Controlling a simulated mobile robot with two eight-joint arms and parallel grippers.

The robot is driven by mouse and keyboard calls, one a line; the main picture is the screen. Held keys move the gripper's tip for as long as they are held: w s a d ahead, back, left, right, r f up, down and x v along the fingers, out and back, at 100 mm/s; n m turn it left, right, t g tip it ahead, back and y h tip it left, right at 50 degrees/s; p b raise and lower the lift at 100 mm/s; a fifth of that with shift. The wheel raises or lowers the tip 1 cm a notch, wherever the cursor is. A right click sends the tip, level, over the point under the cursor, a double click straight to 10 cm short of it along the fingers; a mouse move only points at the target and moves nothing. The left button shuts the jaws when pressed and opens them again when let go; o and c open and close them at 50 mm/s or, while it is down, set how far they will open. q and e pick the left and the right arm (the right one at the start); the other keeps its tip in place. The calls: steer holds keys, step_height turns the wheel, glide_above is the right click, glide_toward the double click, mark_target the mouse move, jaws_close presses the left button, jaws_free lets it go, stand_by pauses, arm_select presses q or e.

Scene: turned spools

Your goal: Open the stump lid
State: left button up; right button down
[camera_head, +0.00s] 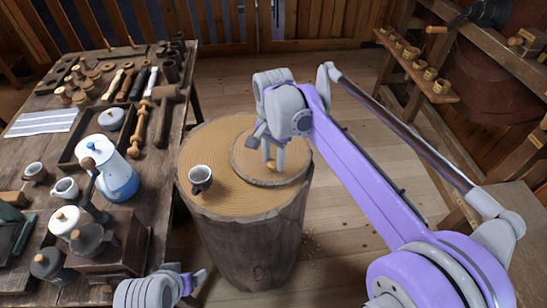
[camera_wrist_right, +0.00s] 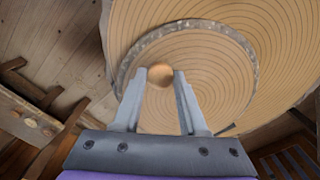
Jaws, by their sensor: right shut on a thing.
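The stump (camera_head: 245,235) stands upright on the floor, with pale ringed wood on top and dark bark around the side. Its round lid (camera_head: 291,168) lies flat at the right part of the top, and it also shows in the right wrist view (camera_wrist_right: 215,85) with a thin bark rim. My right gripper (camera_head: 271,163) comes down over the lid. Its fingers close on the lid's small wooden knob (camera_wrist_right: 160,74). Whether the lid is raised at all, I cannot tell. My left gripper (camera_head: 193,281) is low in the head view, apart from the stump.
The workbench (camera_head: 150,185) at left holds a blue-and-white pot (camera_head: 115,170), spools and tools. A shelf (camera_head: 425,70) with small cups is at right.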

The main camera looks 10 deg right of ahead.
steer(key=shift+r+p, duration=0.3)
arm_select(q)
step_height(320, 180, up, 13)
steer(key=w+p, duration=0.2)
steer(key=p, duration=0.8)
steer(key=shift+w+t+p, duration=0.3)
steer(key=shift+w+t, duration=0.05)
steer(key=shift+t, duration=0.05)
arm_select(e)
steer(key=w+r+g, duration=0.5)
steer(key=r, duration=0.3)
steer(key=shift+w+r+g, duration=0.2)
steer(key=shift+g, duration=0.1)
arm_select(q)
steer(key=shift+s+f, duration=0.1)
steer(key=shift+f, duration=0.05)
arm_select(e)
steer(key=shift+s, duration=0.1)
